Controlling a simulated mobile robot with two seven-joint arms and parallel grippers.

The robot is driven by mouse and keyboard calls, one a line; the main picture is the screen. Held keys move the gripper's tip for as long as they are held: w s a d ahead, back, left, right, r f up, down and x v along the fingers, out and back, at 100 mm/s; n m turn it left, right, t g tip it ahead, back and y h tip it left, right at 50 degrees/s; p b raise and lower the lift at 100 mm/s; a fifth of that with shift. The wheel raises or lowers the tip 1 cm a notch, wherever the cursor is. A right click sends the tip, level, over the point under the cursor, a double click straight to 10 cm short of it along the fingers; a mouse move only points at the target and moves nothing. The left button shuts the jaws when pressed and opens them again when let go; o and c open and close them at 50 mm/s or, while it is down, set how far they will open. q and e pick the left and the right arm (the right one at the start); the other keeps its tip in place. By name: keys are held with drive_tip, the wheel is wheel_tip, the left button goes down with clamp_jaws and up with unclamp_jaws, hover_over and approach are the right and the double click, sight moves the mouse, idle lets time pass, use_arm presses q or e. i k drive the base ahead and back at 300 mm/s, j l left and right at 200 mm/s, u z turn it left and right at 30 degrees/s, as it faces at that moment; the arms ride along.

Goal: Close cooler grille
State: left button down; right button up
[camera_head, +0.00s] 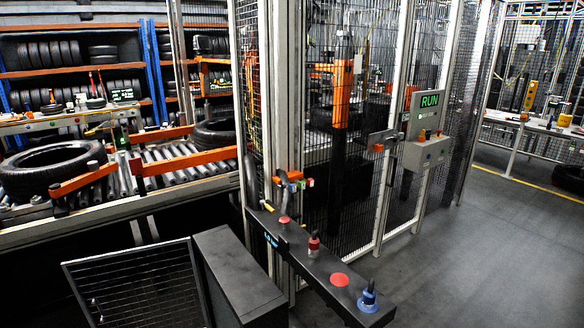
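The grille (138,287) is a dark wire-mesh panel in a thin grey frame at the lower left of the head view. It stands out to the left from a black cabinet (236,275), with its right edge along the cabinet's left side, so it looks swung open. Its lower part is cut off by the bottom of the picture. The cabinet's front and inside are hidden from this angle. Neither of my grippers shows in the head view.
A black ledge (318,268) with red and blue knobs runs right of the cabinet. Behind are a mesh fence (345,190), a roller conveyor (165,165) with tyres (50,170) and a control box reading RUN (427,151). Grey floor (490,260) is clear at right.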

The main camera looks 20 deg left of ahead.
sight(64, 265)
drive_tip(key=i+j, duration=0.1)
drive_tip(key=j, duration=0.55)
drive_tip(key=i+j, duration=0.15)
drive_tip(key=j, duration=0.45)
drive_tip(key=i+j, duration=0.1)
drive_tip(key=j, duration=0.55)
drive_tip(key=i+j, duration=0.1)
drive_tip(key=j, duration=0.5)
drive_tip(key=i+j, duration=0.1)
drive_tip(key=j, duration=0.55)
drive_tip(key=i+j, duration=0.15)
drive_tip(key=j, duration=0.45)
drive_tip(key=i+j, duration=0.1)
drive_tip(key=j, duration=0.55)
drive_tip(key=i+j, duration=0.1)
drive_tip(key=j, duration=0.5)
drive_tip(key=l, duration=0.45)
drive_tip(key=k, duration=0.05)
